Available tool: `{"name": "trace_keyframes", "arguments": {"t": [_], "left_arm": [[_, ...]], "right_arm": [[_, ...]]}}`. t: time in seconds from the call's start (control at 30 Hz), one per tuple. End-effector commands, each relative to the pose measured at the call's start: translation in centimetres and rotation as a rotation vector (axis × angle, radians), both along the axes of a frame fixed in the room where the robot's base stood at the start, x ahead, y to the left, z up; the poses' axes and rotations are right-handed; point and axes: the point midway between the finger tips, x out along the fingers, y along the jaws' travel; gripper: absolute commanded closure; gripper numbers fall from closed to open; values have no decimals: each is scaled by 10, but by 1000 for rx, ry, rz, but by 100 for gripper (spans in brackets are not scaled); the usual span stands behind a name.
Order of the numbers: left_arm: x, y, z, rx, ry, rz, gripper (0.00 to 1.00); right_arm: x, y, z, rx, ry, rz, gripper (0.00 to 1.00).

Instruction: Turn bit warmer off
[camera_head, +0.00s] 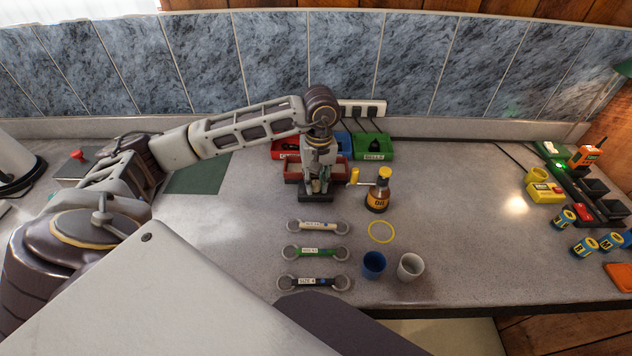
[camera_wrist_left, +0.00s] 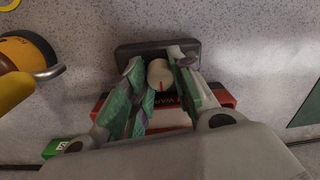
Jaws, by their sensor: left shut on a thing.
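The bit warmer (camera_wrist_left: 222,97) is a red unit with white lettering, partly read as "WAR", and a dark plate (camera_wrist_left: 130,52) with a round cream knob (camera_wrist_left: 160,73) bearing a red pointer line. In the head view, its red body (camera_head: 293,172) shows behind my left gripper (camera_head: 319,187), which points down over the dark plate. In the wrist view, my left gripper (camera_wrist_left: 160,82) has its green-padded fingers on both sides of the knob and is shut on it. The fingers hide parts of the unit. My right gripper is not in view.
An oil can (camera_head: 377,190) with a yellow handle stands close right of the gripper. A green box (camera_head: 374,147) stands behind.

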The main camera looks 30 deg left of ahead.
Motion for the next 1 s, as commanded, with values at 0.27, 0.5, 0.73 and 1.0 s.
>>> {"name": "trace_keyframes", "arguments": {"t": [0.27,0.5,0.73,1.0], "left_arm": [[1,1,1,1,-4,1,100],[1,0,1,0,-1,0,65],[0,0,1,0,-1,-1,65],[1,-1,18,-1,-3,-1,65]], "right_arm": [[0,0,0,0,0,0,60],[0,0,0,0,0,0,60],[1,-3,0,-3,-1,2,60],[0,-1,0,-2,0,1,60]]}}
